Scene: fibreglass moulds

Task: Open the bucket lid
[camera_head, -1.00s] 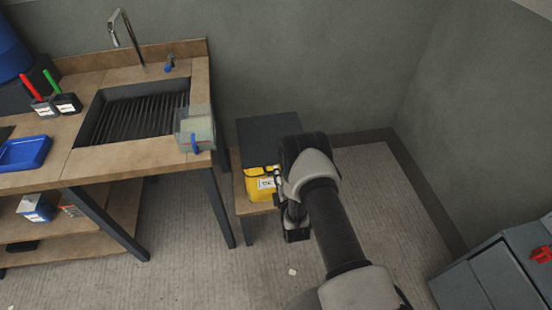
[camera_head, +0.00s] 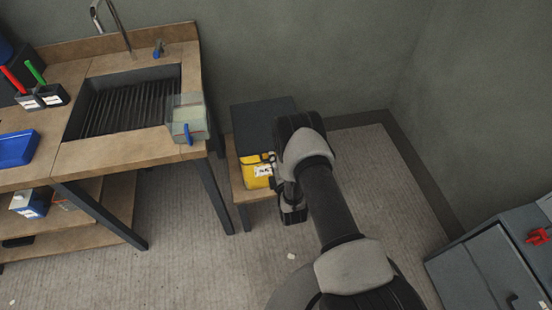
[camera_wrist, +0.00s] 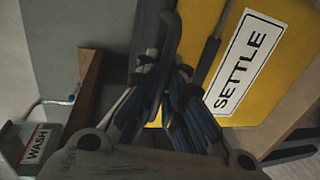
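A yellow bucket (camera_head: 254,172) with a white label stands on a low wooden bench beside the sink table. In the wrist view the yellow bucket (camera_wrist: 285,20) fills the upper right, and its label reads SETTLE. A dark strip, perhaps its lid rim or handle, runs along its edge. My gripper (camera_head: 283,172) is at the right side of the bucket. In the wrist view my gripper's fingers (camera_wrist: 165,85) come close together against dark parts at the bucket's edge. I cannot tell whether they hold anything.
A dark grey block (camera_head: 262,122) stands behind the bucket. A translucent container (camera_head: 188,120) with a blue handle is at the sink table's right corner. A container labelled WASH (camera_wrist: 38,145) shows in the wrist view. A grey cabinet (camera_head: 485,265) is at the lower right. Floor between is mostly clear.

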